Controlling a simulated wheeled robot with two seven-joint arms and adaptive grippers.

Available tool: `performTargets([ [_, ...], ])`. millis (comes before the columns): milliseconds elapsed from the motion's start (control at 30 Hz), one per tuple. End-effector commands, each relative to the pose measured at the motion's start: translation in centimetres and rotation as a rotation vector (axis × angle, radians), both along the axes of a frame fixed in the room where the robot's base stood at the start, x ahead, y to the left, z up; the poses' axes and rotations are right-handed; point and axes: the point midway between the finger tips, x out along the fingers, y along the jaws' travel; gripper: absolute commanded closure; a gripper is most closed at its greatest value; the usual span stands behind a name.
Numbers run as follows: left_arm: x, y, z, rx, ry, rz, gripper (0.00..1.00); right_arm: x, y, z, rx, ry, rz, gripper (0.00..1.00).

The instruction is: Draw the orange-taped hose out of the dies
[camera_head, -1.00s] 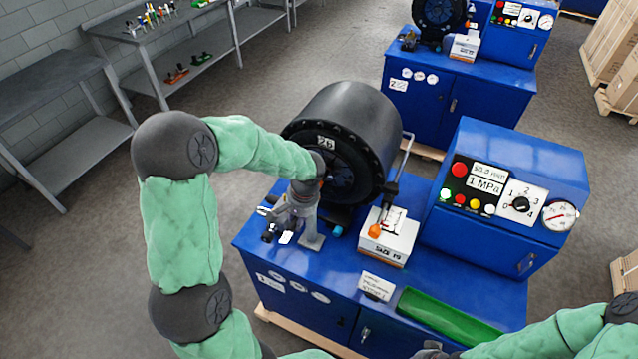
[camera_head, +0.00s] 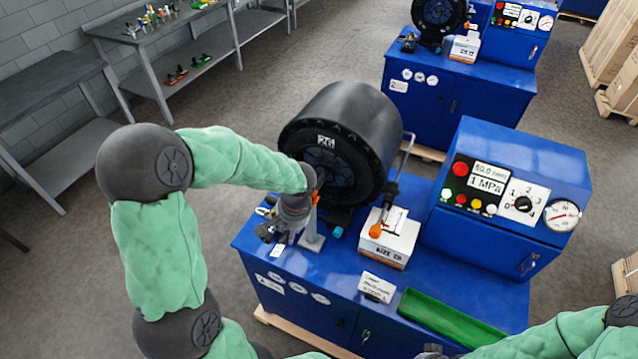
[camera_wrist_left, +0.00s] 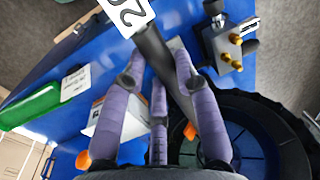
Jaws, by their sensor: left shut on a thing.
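The hose runs between the fingers towards the die ring (camera_wrist_left: 250,135). A bit of orange (camera_wrist_left: 190,131), which looks like the tape, shows beside a finger near the dies. In the head view orange also shows between my wrist and the die face. My gripper hides most of the hose; I cannot tell whether its end is clear of the dies.
A white box (camera_head: 388,238) and a lever with an orange knob (camera_head: 375,231) stand right of the head. A green tray (camera_head: 450,318) lies at the bench's front right. The control cabinet (camera_head: 510,195) stands behind it.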

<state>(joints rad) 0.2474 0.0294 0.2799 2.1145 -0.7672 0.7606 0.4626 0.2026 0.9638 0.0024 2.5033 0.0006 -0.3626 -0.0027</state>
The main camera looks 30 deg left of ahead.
Motion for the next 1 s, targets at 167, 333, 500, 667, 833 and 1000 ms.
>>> performTargets([
  [167, -0.18, -0.02, -0.10, -0.001, 0.006, 0.002, 0.67, 0.00, 0.00, 0.01, 0.000, 0.000, 0.000, 1.00],
  [333, -0.15, -0.02, -0.09, -0.001, 0.005, 0.001, 0.42, 0.00, 0.00, 0.01, 0.000, 0.000, 0.000, 1.00],
  [500, -0.11, -0.01, -0.06, -0.001, 0.004, 0.001, 0.42, 0.00, 0.00, 0.01, 0.000, 0.000, 0.000, 1.00],
  [667, -0.16, -0.04, -0.11, -0.001, 0.006, 0.000, 0.00, 0.00, 0.00, 0.01, 0.000, 0.000, 0.000, 1.00],
  [833, -0.11, -0.03, -0.07, -0.001, 0.004, 0.001, 0.00, 0.00, 0.00, 0.01, 0.000, 0.000, 0.000, 1.00],
  [1000, -0.08, -0.02, -0.05, 0.000, 0.003, 0.000, 0.00, 0.00, 0.00, 0.01, 0.000, 0.000, 0.000, 1.00],
])
